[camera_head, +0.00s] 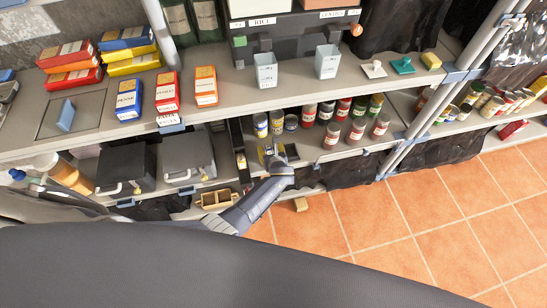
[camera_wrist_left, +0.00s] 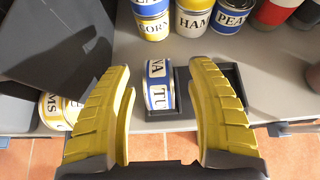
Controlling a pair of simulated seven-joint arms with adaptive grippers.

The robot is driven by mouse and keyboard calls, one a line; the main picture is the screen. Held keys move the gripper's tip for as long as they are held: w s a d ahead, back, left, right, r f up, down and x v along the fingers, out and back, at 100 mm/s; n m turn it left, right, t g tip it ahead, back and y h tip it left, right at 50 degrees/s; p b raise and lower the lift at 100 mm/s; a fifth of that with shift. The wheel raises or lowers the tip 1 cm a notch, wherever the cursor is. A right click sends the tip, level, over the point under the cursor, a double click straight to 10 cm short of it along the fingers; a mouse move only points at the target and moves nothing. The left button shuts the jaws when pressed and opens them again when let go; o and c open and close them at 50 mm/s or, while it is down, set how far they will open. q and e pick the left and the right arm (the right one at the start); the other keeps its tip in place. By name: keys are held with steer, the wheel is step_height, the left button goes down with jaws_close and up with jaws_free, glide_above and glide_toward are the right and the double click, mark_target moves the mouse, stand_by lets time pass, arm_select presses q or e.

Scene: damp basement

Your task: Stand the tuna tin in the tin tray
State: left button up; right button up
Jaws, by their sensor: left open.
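The tuna tin (camera_wrist_left: 158,88) shows in the left wrist view, with a white label and blue bands. It appears to lie on its side, its lettering running along the curved wall. The dark tin tray (camera_wrist_left: 235,80) shows just to the right of and around it; I cannot tell whether the tin touches the tray. My left gripper (camera_wrist_left: 161,68) is open, its yellow fingers on either side of the tin with gaps on both sides. In the head view the left gripper (camera_head: 271,152) is at the lower shelf's front; the tin is hard to make out there. My right gripper is not in view.
Standing tins, including ham (camera_wrist_left: 192,18) and peas (camera_wrist_left: 232,16), are close behind. Dark boxes (camera_head: 188,158) stand left on the lower shelf. A wooden caddy (camera_head: 216,199) is below left. The upper shelf (camera_head: 230,104) overhangs behind. Open tiled floor (camera_head: 430,220) is at right.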

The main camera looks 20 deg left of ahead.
arm_select(q)
steer(key=v, duration=0.9)
steer(key=s+d+f+n+g+h, duration=0.1)
steer(key=s+f+n+g+h, duration=0.15)
steer(key=s+f+n, duration=0.7)
steer(key=s+d+f+n+g+h, duration=0.1)
steer(key=s+d+f+n+h, duration=0.15)
steer(key=s+f+n, duration=0.65)
steer(key=s+a+f+n+g, duration=0.1)
steer(key=s+a+f, duration=0.4)
steer(key=s, duration=0.6)
steer(key=s+a+f+n+g, duration=0.2)
steer(key=s+a+f+n, duration=0.2)
steer(key=s, duration=0.8)
steer(key=s+a+f+n+g, duration=0.2)
steer(key=s+a+f, duration=0.4)
steer(key=s, duration=0.5)
steer(key=shift+s+f+n, duration=0.25)
steer(key=shift+f+n, duration=0.3)
steer(key=shift+f, duration=0.2)
steer(key=shift+d, duration=0.1)
